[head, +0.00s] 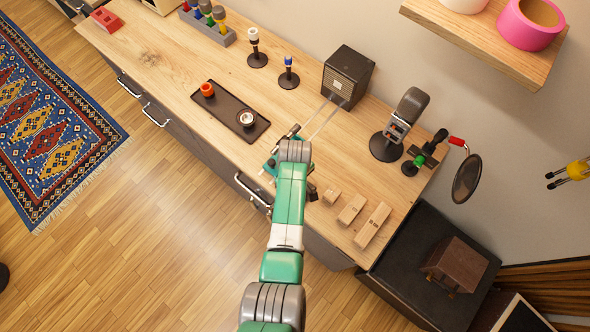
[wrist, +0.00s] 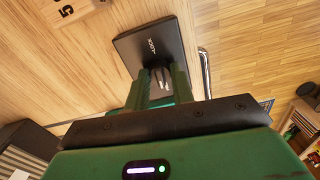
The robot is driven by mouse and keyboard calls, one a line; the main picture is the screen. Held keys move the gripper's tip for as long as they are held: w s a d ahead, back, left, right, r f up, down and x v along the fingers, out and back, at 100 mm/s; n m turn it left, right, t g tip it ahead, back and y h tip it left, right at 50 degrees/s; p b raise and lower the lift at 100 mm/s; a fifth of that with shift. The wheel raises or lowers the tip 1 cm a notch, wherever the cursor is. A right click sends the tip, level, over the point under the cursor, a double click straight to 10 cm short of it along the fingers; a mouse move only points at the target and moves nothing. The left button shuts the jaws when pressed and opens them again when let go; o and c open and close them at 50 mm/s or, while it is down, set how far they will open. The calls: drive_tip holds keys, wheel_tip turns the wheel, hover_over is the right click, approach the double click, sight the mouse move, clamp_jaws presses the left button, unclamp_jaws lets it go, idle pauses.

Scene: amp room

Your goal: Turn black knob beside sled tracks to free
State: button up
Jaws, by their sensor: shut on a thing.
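In the wrist view, a black plate (wrist: 140,45) with white lettering that appears to read LOCK lies on the wooden counter. My gripper (wrist: 159,84) is over the plate's near part, its green fingers closed around a small dark and grey piece (wrist: 160,76), seemingly the black knob. The fingers hide most of it, so I cannot tell which way it is turned. In the head view, two thin pale sled tracks (head: 319,120) run from a black box toward my wrist. My arm hides the knob and my fingertips there.
The black box (head: 341,91) stands behind the tracks. A dark tray (head: 229,112) with an orange and a pale cup is left. Wooden blocks (head: 351,209) lie right of my wrist. A drawer handle (head: 251,190) is at the counter's front edge. Black stands (head: 386,147) are at right.

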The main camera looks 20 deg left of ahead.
drive_tip(key=shift+n, duration=0.6)
drive_tip(key=o, duration=1)
wheel_tip(320, 180, up, 8)
drive_tip(key=shift+f+p, duration=0.1)
drive_tip(key=shift+p, duration=0.35)
